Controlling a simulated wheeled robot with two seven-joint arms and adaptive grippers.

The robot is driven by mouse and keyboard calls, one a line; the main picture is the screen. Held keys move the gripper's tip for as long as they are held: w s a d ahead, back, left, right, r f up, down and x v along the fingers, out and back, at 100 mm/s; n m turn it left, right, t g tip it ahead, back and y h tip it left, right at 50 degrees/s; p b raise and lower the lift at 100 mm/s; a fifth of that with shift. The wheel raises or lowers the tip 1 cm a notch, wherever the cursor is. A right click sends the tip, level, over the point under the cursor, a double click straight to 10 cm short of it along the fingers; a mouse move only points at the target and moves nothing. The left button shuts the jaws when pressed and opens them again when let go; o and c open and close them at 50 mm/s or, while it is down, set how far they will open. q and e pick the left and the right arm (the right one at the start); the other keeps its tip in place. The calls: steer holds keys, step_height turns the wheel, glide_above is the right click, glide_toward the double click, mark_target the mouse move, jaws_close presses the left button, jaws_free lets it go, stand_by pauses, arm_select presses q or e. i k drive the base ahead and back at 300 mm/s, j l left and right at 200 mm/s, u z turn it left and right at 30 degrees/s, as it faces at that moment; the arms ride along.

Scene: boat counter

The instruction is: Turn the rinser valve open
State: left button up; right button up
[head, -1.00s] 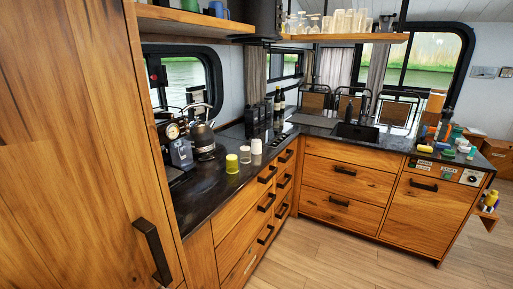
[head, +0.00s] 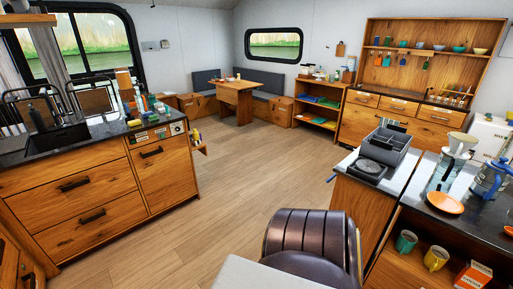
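Neither of my grippers is in view. I cannot make out a rinser valve for certain. A dark square unit with a round top (head: 370,168) sits at the left end of the right-hand counter (head: 437,210) and may be the rinser. No valve handle can be told on it at this size. A grey compartment tray (head: 390,148) stands just behind it. A black tap (head: 72,98) stands by the sink on the left-hand counter.
A dark padded chair (head: 312,238) stands in front of the right-hand counter. An orange plate (head: 445,203), a blue kettle (head: 490,178) and a glass carafe with a cone (head: 447,170) stand on that counter. The wooden floor (head: 235,170) between the counters is clear.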

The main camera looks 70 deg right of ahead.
mark_target(335, 174)
steer(key=z, duration=0.4)
steer(key=i+l+z, duration=0.1)
steer(key=z, duration=0.3)
steer(key=i+z, duration=0.15)
steer(key=z, duration=0.65)
steer(key=i, duration=0.05)
